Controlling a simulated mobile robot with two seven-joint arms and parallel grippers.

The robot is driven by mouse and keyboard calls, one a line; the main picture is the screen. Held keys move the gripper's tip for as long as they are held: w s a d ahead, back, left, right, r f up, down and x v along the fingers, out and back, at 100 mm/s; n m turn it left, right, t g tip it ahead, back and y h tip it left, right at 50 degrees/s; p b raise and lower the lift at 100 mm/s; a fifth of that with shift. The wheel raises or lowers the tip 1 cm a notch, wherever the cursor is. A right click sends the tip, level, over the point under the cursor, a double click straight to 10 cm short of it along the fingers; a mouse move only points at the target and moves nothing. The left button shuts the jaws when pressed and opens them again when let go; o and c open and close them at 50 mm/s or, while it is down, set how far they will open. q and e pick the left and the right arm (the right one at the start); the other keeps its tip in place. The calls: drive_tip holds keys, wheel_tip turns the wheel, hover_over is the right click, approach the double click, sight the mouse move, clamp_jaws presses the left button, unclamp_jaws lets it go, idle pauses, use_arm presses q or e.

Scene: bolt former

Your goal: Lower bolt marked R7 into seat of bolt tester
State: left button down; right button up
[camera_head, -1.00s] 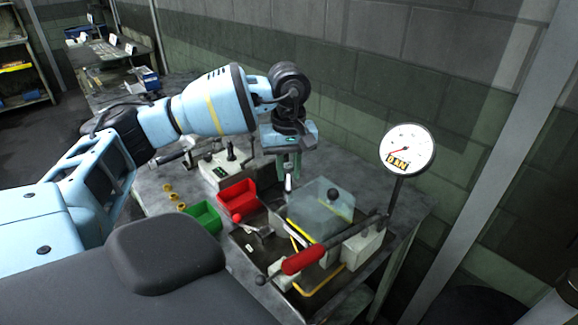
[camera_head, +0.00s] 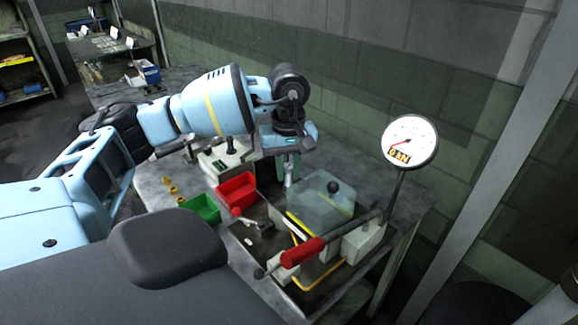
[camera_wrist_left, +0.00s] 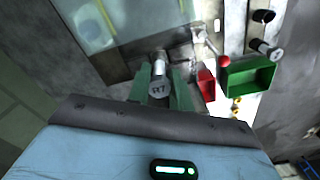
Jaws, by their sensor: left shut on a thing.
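The bolt marked R7 (camera_wrist_left: 159,88) is silvery, and its head faces the camera in the left wrist view. My left gripper (camera_wrist_left: 160,95) is shut on it, with green fingers on both sides of the head. In the head view the left gripper (camera_head: 288,170) points down and the bolt (camera_head: 289,180) hangs below the fingers, left of the clear guard. The bolt tester has a clear guard (camera_head: 320,200), a red-handled lever (camera_head: 302,252) and a round dial gauge (camera_head: 409,142). I cannot make out the seat or whether the bolt touches it. My right gripper is not in view.
A red bin (camera_head: 237,190) and a green bin (camera_head: 204,208) stand left of the tester. Several brass pieces (camera_head: 173,190) lie on the bench beside them. A grey fixture (camera_head: 222,158) stands behind the bins. The wall closes off the back.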

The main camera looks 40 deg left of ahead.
sight(288, 182)
use_arm(q)
drive_tip(key=shift+f+b, duration=0.4)
drive_tip(key=shift+f, duration=0.7)
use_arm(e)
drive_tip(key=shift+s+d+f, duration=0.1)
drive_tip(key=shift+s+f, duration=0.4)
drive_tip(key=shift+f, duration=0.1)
use_arm(q)
drive_tip(key=shift+f+b, duration=0.35)
drive_tip(key=shift+f, duration=0.55)
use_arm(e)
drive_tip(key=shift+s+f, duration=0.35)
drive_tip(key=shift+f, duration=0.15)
use_arm(q)
drive_tip(key=c, duration=1.2)
unclamp_jaws()
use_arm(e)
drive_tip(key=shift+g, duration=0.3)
use_arm(q)
drive_tip(key=shift+o, duration=0.2)
wheel_tip(288, 182, up, 6)
drive_tip(key=shift+r, duration=0.95)
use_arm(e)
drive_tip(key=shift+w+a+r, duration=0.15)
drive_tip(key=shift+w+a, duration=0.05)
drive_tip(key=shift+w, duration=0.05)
